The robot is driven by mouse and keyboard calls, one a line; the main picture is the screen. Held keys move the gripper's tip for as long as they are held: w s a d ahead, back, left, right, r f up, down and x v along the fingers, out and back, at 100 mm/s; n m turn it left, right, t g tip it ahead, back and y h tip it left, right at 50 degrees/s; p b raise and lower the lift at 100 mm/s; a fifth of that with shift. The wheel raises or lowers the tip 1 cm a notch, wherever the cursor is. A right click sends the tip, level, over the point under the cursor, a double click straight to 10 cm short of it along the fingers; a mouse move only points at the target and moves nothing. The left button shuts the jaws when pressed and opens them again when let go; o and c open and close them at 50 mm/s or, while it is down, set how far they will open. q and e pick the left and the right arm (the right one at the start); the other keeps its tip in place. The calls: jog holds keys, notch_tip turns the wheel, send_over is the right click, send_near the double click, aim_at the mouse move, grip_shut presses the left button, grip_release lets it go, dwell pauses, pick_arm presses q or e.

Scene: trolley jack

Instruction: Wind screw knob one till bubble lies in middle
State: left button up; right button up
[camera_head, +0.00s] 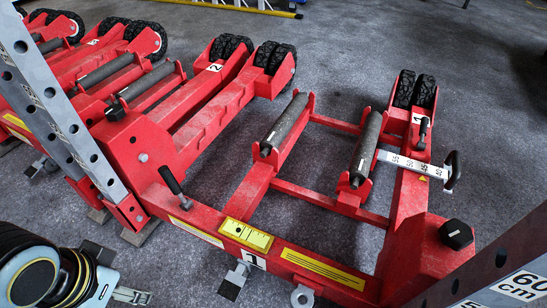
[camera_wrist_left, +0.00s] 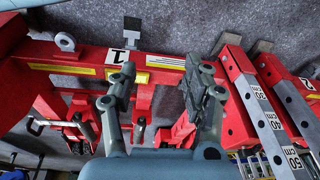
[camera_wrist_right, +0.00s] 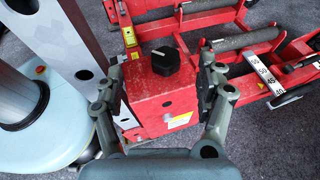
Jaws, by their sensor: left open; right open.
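The trolley jack is a red frame (camera_head: 320,196) on the floor, with a number 1 plate on its front beam. A yellow level vial (camera_head: 247,234) sits on that beam; its bubble is too small to place. A black faceted knob (camera_head: 456,234) tops the red corner block at the right. The right wrist view shows a black knob (camera_wrist_right: 166,61) with a pale line on a red block. My right gripper (camera_wrist_right: 163,72) is open, its fingers on either side of this block. My left gripper (camera_wrist_left: 165,75) is open and empty, before the front beam and the vial (camera_wrist_left: 141,77).
Another black knob (camera_head: 115,112) stands on a red block at the left. Grey rails with centimetre marks rise at the left (camera_head: 60,110) and lower right (camera_head: 490,262). A second red jack (camera_head: 215,100) stands beside the first. Grey floor (camera_head: 330,50) lies open behind.

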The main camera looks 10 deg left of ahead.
aim_at(465, 233)
jog(key=shift+g, duration=0.3)
jog(key=w+a+f+b, duration=0.1)
jog(key=f, duration=0.1)
jog(key=w+a+f+b, duration=0.1)
jog(key=a+f+b, duration=0.1)
jog(key=w+a+f+b, duration=0.1)
jog(key=w+a+b, duration=0.1)
jog(key=shift+a+f, duration=0.2)
jog(key=shift+f, duration=0.2)
jog(key=shift+w+a+f, duration=0.15)
jog(key=shift+w+a, duration=0.05)
jog(key=shift+a, duration=0.15)
pick_arm(q)
jog(key=shift+w+d+f+t+b, duration=0.2)
jog(key=shift+w+d+f+t, duration=0.15)
jog(key=shift+t, duration=0.25)
jog(key=shift+w+d+f+t+b, duration=0.15)
jog(key=shift+w+d+f+t, duration=0.1)
jog(key=shift+w+d+t, duration=0.3)
pick_arm(e)
jog(key=shift+x, duration=0.75)
pick_arm(q)
jog(key=shift+s+a, duration=0.1)
jog(key=shift+a, duration=0.05)
